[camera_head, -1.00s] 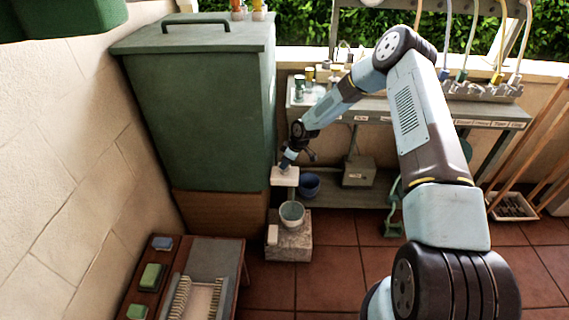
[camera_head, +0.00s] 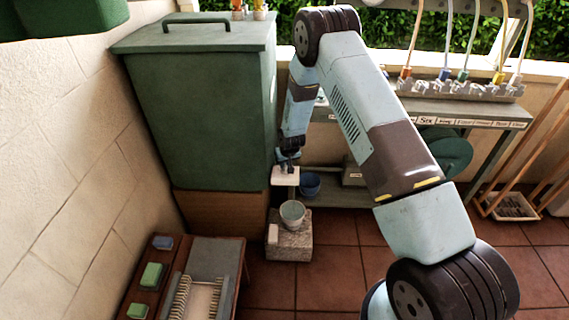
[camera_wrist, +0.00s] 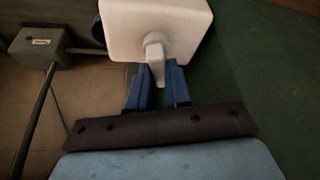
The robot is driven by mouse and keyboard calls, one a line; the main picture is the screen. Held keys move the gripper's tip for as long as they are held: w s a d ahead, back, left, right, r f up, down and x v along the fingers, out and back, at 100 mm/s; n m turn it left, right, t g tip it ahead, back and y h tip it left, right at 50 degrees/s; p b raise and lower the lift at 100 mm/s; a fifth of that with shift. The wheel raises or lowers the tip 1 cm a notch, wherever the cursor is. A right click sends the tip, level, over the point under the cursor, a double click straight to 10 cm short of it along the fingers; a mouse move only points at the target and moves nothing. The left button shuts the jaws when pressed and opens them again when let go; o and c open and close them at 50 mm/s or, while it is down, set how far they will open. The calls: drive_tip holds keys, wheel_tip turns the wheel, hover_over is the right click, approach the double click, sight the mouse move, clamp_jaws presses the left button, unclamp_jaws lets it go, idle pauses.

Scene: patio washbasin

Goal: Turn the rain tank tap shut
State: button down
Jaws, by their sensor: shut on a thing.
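The green rain tank (camera_head: 200,110) stands at the left on a brown base. Its tap, a pale block (camera_head: 285,176), juts out low at the tank's front right corner. In the wrist view, the pale tap body (camera_wrist: 150,22) is at the top, and its short lever (camera_wrist: 155,62) points down the picture. My gripper (camera_head: 288,163) is above the tap block. In the wrist view, the two blue fingers of my gripper (camera_wrist: 157,84) sit on either side of the lever, shut on it. Part of the lever is hidden between the fingers.
A pale bucket (camera_head: 292,213) stands on a stone block (camera_head: 289,243) below the tap. A blue pot (camera_head: 310,184) is just behind. A potting bench (camera_head: 485,118) runs along the back. A wooden table (camera_head: 233,243) is at the front left. The tiled floor is open at centre right.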

drive_tip(key=shift+a+m+h, duration=0.1)
drive_tip(key=shift+m+h, duration=0.6)
drive_tip(key=shift+m, duration=1.2)
drive_tip(key=c, duration=1.1)
unclamp_jaws()
drive_tip(key=shift+o, duration=0.2)
drive_tip(key=v, duration=1.3)
drive_tip(key=shift+s+r, duration=0.2)
drive_tip(key=shift+r, duration=0.05)
drive_tip(key=shift+a, duration=0.1)
